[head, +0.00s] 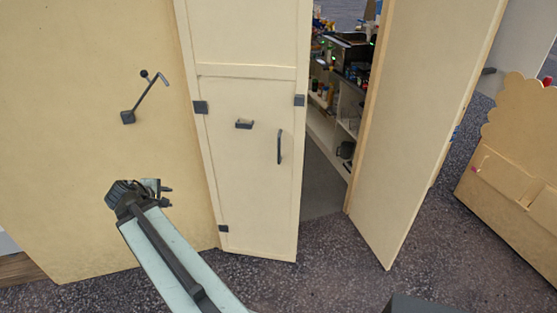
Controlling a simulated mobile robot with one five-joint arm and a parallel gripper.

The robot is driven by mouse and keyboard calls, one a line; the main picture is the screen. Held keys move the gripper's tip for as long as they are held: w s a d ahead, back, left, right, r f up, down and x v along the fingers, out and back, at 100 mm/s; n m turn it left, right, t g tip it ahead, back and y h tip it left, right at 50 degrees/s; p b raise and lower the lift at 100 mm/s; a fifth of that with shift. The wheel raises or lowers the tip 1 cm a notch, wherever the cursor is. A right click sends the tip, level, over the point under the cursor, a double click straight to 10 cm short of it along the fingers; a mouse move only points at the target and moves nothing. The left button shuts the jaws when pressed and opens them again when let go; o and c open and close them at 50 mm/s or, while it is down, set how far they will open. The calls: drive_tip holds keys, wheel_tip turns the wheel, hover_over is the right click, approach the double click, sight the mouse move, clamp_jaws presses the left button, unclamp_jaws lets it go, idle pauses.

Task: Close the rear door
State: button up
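The rear door (249,190) is a tall cream panel in the middle of the head view, with dark hinges on its left edge and a dark upright handle (280,147) near its right edge. It stands open: a gap at its right shows the inside of the stall. Another cream panel (425,110) stands at an angle on the far side of the gap. My gripper (167,195) is at the lower left, in front of the left wall and left of the door, apart from the handle. Its two dark fingertips look separated, with nothing between them.
The cream left wall (70,130) carries a dark crank-like fitting (145,98). Shelves (325,118) with bottles and equipment show through the gap. A scalloped wooden board (515,165) stands at the right. The dark speckled floor (330,265) is clear before the door.

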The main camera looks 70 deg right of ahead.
drive_tip(key=s+d+n+g+h+b, duration=0.1)
drive_tip(key=s+d+n+h+b, duration=0.2)
drive_tip(key=s+d, duration=0.5)
drive_tip(key=s+d+n+h+b, duration=0.2)
drive_tip(key=s+d+b, duration=0.15)
drive_tip(key=d, duration=0.85)
drive_tip(key=n+g+h+b, duration=0.1)
drive_tip(key=n+h+b, duration=0.35)
drive_tip(key=n, duration=0.45)
approach(279, 144)
drive_tip(key=d, duration=1)
drive_tip(key=shift+w+d+f+b, duration=0.15)
drive_tip(key=shift+d+f+b, duration=0.15)
drive_tip(key=shift+d+b, duration=0.1)
clamp_jaws()
